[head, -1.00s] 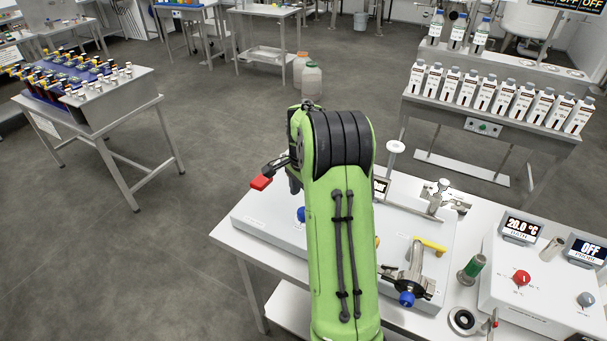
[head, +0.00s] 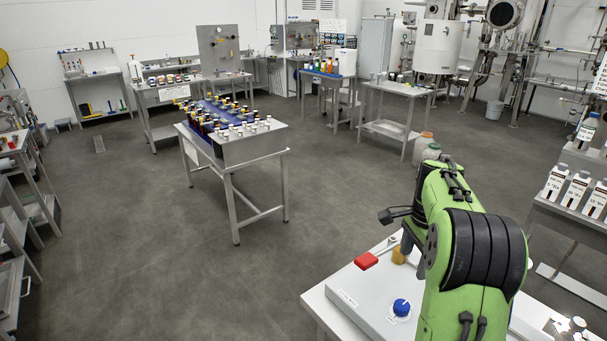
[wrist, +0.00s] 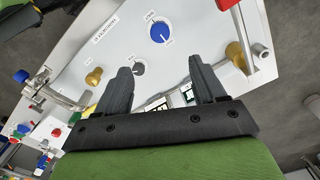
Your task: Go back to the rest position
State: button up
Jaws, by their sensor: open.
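My gripper (wrist: 156,85) is open in the wrist view, with its two dark fingers apart and nothing between them. It hangs above a light grey panel on the bench, which carries a blue knob (wrist: 162,33), a smaller grey knob (wrist: 139,68) and a brass-coloured fitting (wrist: 94,76). In the head view my green arm reaches over the same panel (head: 357,295), and the blue knob (head: 401,307) shows left of the arm. My gripper's fingers are mostly hidden behind the arm there.
A red-handled valve (head: 366,261) stands at the panel's far edge, close to my arm. A table with a bottle rack (head: 250,146) stands at mid-left. Shelves with white bottles (head: 577,189) stand at the right. The floor (head: 150,240) at the left is clear.

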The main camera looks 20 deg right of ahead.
jog(key=s+a+r+n+t+h, duration=0.1)
jog(key=s+a+r+n, duration=0.25)
jog(key=a, duration=0.35)
jog(key=s+a+r+n+t, duration=0.1)
jog(key=s+a+r+n, duration=0.1)
jog(key=a+r+n, duration=0.4)
jog(key=s+a+f+n+t+y, duration=0.1)
jog(key=s+a+f+n+t, duration=0.2)
jog(key=s+a+n, duration=0.7)
jog(key=s+a, duration=0.3)
jog(key=s, duration=0.1)
jog(key=shift+s+f+t, duration=0.3)
jog(key=shift+s+f, duration=0.05)
jog(key=shift+f, duration=0.05)
